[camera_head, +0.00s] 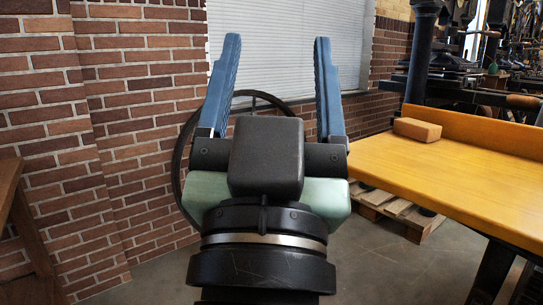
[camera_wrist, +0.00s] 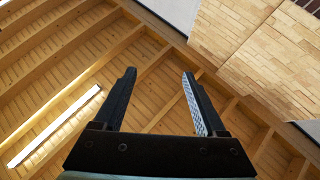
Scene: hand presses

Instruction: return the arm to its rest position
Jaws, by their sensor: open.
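My gripper (camera_head: 277,85) stands upright in the middle of the head view, its two blue fingers pointing up and spread wide apart. Nothing is between the fingers. In the wrist view my gripper (camera_wrist: 160,105) also shows open and empty, with the wooden ceiling behind it. My wrist and a pale green part below the fingers fill the lower middle of the head view. The gripper touches nothing in either view.
A yellow-orange table (camera_head: 440,185) stands at the right, with a brown block (camera_head: 417,129) on it. Dark presses (camera_head: 450,70) stand behind it. A wooden pallet (camera_head: 395,212) lies on the floor. A brick wall (camera_head: 110,130) is at the left, and a large dark wheel (camera_head: 178,165) is behind my gripper.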

